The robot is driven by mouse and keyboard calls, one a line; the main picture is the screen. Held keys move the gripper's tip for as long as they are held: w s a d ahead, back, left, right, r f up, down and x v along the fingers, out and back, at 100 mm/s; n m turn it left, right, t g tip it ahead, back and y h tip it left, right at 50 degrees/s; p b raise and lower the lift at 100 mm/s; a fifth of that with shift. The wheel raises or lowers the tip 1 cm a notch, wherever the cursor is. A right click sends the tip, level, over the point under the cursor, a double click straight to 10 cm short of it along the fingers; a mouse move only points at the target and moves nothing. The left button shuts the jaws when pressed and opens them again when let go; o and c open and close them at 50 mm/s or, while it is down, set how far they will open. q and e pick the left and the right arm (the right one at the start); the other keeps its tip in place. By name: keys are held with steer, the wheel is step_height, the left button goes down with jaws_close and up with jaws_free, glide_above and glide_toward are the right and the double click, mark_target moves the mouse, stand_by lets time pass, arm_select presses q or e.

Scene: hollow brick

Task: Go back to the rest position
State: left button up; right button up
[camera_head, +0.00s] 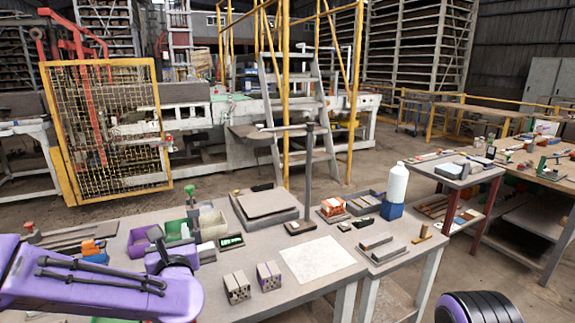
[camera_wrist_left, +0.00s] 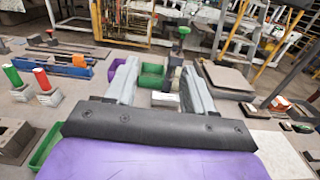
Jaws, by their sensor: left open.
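My left arm comes in from the left in the head view, and its gripper (camera_head: 181,243) is over the near left part of the workbench (camera_head: 110,212). In the left wrist view this gripper (camera_wrist_left: 160,78) is open, its two grey fingers spread, with nothing held between them. Beyond and below the fingers are a green bin (camera_wrist_left: 152,76) and a green-knobbed tool (camera_wrist_left: 182,34). Two hollow bricks (camera_head: 237,288) (camera_head: 269,276) stand on the bench to the right of the gripper in the head view, apart from it. My right gripper is not in view.
Orange-and-blue tools (camera_head: 94,250) lie at the left. A second table (camera_head: 458,172) stands right.

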arm_select(q)
steer(key=s+d+f+m+g+h, duration=0.1)
steer(key=s+f+m+g+h, duration=0.3)
steer(key=f+m, duration=0.85)
steer(key=s+f+m+g+h, duration=0.1)
steer(key=s+f+m, duration=0.5)
steer(key=f+m, duration=0.65)
steer(key=s+a+f+m+g, duration=0.1)
steer(key=s+f+m+g, duration=0.1)
steer(key=s+f, duration=0.4)
steer(key=s+a+f+m+g, duration=0.2)
steer(key=s+f, duration=0.4)
steer(key=s, duration=0.6)
steer(key=s+a+f+m+g+b, duration=0.1)
steer(key=s+f+m+g, duration=0.3)
steer(key=s, duration=0.6)
step_height(320, 180, down, 2)
steer(key=shift+a+f+m+y, duration=0.2)
steer(key=shift+a+m+y, duration=0.2)
steer(key=shift+a+m, duration=0.25)
